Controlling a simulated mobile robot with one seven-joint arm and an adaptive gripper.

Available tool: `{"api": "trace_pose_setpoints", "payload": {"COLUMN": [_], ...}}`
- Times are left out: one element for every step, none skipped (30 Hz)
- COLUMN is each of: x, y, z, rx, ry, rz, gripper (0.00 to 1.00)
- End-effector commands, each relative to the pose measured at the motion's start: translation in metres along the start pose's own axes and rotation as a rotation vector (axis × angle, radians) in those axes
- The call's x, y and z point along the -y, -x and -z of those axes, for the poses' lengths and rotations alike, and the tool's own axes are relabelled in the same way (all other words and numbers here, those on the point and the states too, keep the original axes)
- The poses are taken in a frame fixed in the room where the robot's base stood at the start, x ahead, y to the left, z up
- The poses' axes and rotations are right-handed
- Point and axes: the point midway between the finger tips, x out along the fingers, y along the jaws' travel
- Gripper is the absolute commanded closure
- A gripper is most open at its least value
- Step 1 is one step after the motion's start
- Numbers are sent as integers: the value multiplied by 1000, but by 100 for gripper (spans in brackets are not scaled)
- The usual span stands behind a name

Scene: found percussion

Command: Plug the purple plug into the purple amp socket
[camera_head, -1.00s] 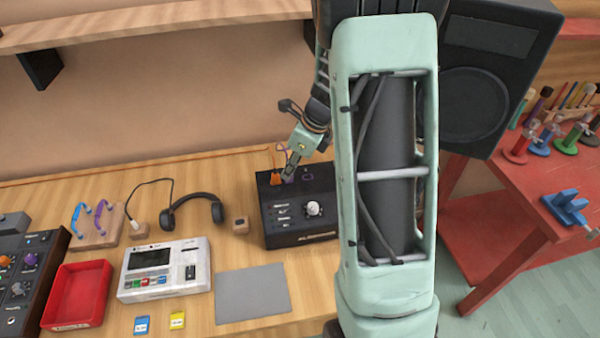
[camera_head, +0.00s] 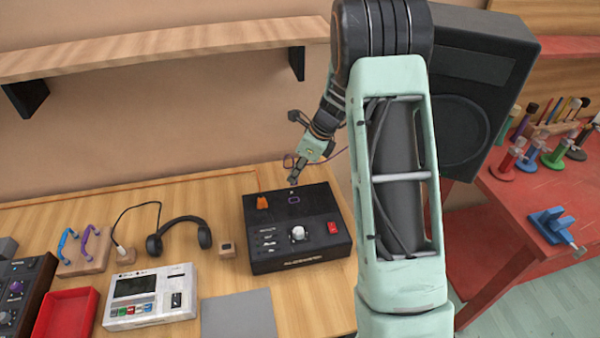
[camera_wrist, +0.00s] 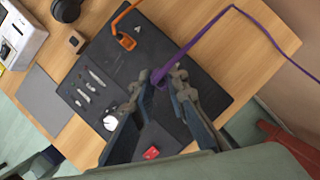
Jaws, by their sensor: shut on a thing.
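The black amp (camera_head: 275,252) sits on the wooden bench. Its purple-outlined socket (camera_head: 294,199) is on the top panel, right of the orange plug (camera_head: 262,202), and looks empty. My gripper (camera_head: 293,181) is just above that socket in the head view, pointing down. In the wrist view my gripper (camera_wrist: 160,82) is shut on the purple plug (camera_wrist: 157,76), whose purple cable (camera_wrist: 208,33) runs up and right. The fingers hide most of the plug and the socket below it. The gap between plug and socket cannot be judged.
A white knob (camera_head: 298,234) and a red switch (camera_head: 333,227) are on the amp. Headphones (camera_head: 203,237), a white device (camera_head: 150,318) and a grey mat (camera_head: 237,320) lie left of it.

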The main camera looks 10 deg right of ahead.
Motion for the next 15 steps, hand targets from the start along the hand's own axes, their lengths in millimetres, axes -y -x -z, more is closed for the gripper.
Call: {"api": "trace_pose_setpoints", "payload": {"x": [0,0,0,0,0,0,0,0,0,0,0,0,0,0,0], "y": [0,0,0,0,0,0,0,0,0,0,0,0,-1,-3,-5], "z": [-1,0,0,0,0,0,0,0,0,0,0,0,1,1,2], "rx": [0,0,0,0,0,0,0,0,0,0,0,1,1,1,1], "ry": [1,1,1,1,1,1,1,1,2,4,7,13,14,13,13], "rz": [-1,-1,-1,-1,-1,-1,0,-1,-1,-2,-3,-5,-5,-5,-5], "gripper": [100,100,100,100,100,100,100,100,100,100,100,100,100,100,100]}}
